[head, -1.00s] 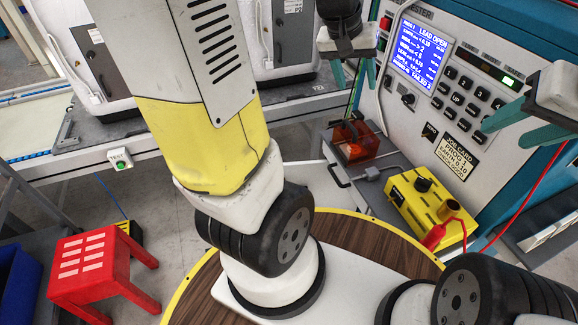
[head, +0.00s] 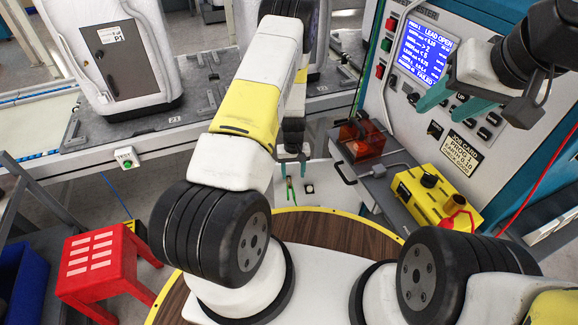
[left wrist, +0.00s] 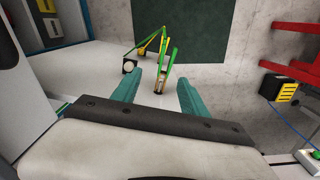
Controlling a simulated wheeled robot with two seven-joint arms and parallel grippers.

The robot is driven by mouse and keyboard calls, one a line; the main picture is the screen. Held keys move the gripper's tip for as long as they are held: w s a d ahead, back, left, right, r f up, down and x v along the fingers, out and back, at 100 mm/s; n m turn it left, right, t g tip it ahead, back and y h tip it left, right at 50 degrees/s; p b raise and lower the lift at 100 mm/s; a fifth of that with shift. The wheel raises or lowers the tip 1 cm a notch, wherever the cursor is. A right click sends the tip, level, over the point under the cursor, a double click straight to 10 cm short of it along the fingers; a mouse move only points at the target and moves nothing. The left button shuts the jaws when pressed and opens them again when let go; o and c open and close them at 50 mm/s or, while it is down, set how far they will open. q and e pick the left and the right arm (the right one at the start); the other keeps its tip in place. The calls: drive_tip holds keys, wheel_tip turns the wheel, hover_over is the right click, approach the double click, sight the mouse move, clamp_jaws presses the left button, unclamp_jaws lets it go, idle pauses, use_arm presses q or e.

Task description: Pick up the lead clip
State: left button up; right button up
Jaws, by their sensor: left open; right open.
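The lead clip (left wrist: 159,87) shows in the left wrist view as a small brass-coloured end on a green-yellow lead (left wrist: 170,58). It lies on a pale surface, between and a little beyond my left gripper's teal fingers (left wrist: 160,92). In the head view my left gripper (head: 291,174) points down, open and empty, over that pale surface beyond the round wooden table. The green lead (head: 290,192) shows just below its fingers; the clip itself is too small to make out there. My right gripper (head: 452,100) is open and empty in front of the tester panel.
The tester (head: 455,75) stands at the right, its screen (head: 425,52) reading LEAD OPEN. A yellow box (head: 425,195) with a red lead and an orange-covered fixture (head: 360,142) stand before it. A red stool (head: 98,265) stands lower left.

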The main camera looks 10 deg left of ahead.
sight(290, 189)
use_arm(q)
drive_tip(key=f, duration=0.6)
drive_tip(key=a+f, duration=0.1)
drive_tip(key=f, duration=0.2)
drive_tip(key=shift+a+f, duration=0.1)
drive_tip(key=shift+f, duration=0.05)
clamp_jaws()
